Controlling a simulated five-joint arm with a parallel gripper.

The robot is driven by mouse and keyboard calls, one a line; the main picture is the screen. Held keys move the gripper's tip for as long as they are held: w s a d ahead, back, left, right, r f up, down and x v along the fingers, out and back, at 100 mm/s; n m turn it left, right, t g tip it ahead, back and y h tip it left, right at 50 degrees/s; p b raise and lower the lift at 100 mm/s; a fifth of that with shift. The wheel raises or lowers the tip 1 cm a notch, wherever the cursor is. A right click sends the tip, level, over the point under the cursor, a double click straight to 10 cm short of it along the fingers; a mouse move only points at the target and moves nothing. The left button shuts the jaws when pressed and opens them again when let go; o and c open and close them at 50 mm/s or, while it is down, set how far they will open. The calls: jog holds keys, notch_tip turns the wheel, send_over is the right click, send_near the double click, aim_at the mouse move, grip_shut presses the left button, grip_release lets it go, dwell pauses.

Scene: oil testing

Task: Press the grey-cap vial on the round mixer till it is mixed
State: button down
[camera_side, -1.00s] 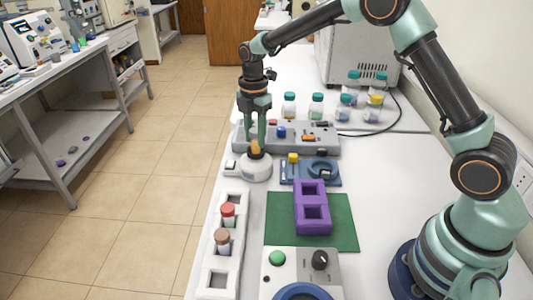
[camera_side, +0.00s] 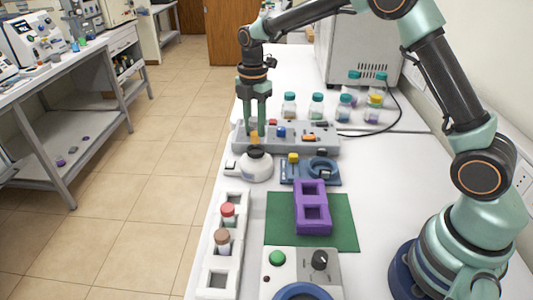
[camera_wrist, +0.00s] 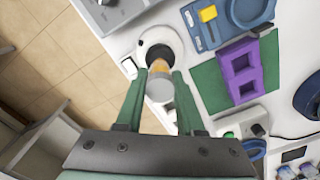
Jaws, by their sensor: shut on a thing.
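My gripper (camera_side: 257,124) is shut on the grey-cap vial, pointing down above the round mixer. In the wrist view, its two green fingers sit on either side of the vial's grey cap (camera_wrist: 159,88). The vial's orange lower part (camera_side: 254,137) shows below the fingertips in the side view; it also shows in the wrist view (camera_wrist: 160,68). The white round mixer (camera_side: 256,169) has a dark cup on top. The vial's lower end is over this cup and appears just clear of it. The fingers hide much of the vial in the side view.
A grey control panel (camera_side: 309,149) lies behind the mixer, a blue fixture (camera_side: 312,178) to its right. A white rack (camera_side: 234,204) with red-cap and brown-cap vials stands in front. A purple holder (camera_side: 312,225) rests on a green mat (camera_side: 282,238). Jars stand farther back.

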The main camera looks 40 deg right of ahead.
jog(key=shift+r, duration=1.85)
